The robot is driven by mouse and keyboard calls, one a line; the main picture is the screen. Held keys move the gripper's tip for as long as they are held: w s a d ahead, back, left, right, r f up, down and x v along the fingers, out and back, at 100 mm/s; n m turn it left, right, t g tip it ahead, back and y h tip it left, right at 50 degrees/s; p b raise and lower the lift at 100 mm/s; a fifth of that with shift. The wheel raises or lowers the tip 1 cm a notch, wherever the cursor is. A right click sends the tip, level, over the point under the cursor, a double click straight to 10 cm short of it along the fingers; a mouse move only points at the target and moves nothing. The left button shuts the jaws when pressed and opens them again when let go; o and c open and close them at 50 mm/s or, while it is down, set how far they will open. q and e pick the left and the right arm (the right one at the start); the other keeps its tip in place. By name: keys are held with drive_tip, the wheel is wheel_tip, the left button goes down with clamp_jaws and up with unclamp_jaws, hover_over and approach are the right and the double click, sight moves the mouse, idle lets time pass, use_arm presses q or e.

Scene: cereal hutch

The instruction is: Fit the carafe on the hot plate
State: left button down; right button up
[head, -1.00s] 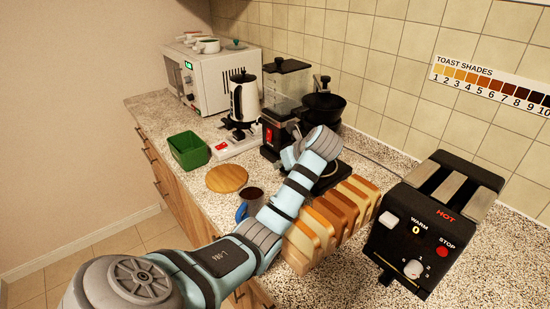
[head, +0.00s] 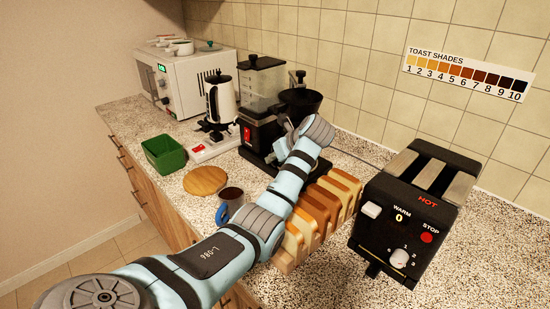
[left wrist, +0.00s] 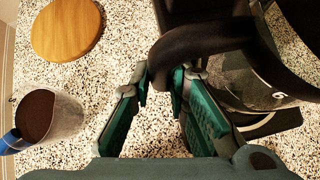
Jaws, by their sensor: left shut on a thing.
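The black coffee maker (head: 262,90) stands against the tiled wall in the head view, with a clear upper tank. The carafe (left wrist: 250,80) shows in the left wrist view as dark glass with a "6" mark and a thick black handle (left wrist: 165,50). My left gripper (left wrist: 160,80) has its green-padded fingers closed on that handle. In the head view my left wrist covers the gripper and most of the carafe. The hot plate is not clearly seen; a dark round edge lies under the carafe, and I cannot tell whether they touch. My right gripper is out of view.
A mug with dark contents (head: 230,196) and a round wooden board (head: 205,181) lie left of my arm. Bread slices in a rack (head: 318,215) and a toaster (head: 415,215) stand to the right.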

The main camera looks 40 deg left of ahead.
use_arm(q)
drive_tip(key=shift+d, duration=0.2)
drive_tip(key=shift+s+f, duration=0.1)
drive_tip(key=shift+f, duration=0.1)
idle(0.6)
drive_tip(key=c, duration=1.5)
unclamp_jaws()
drive_tip(key=shift+o, duration=0.2)
drive_tip(key=v, duration=1.2)
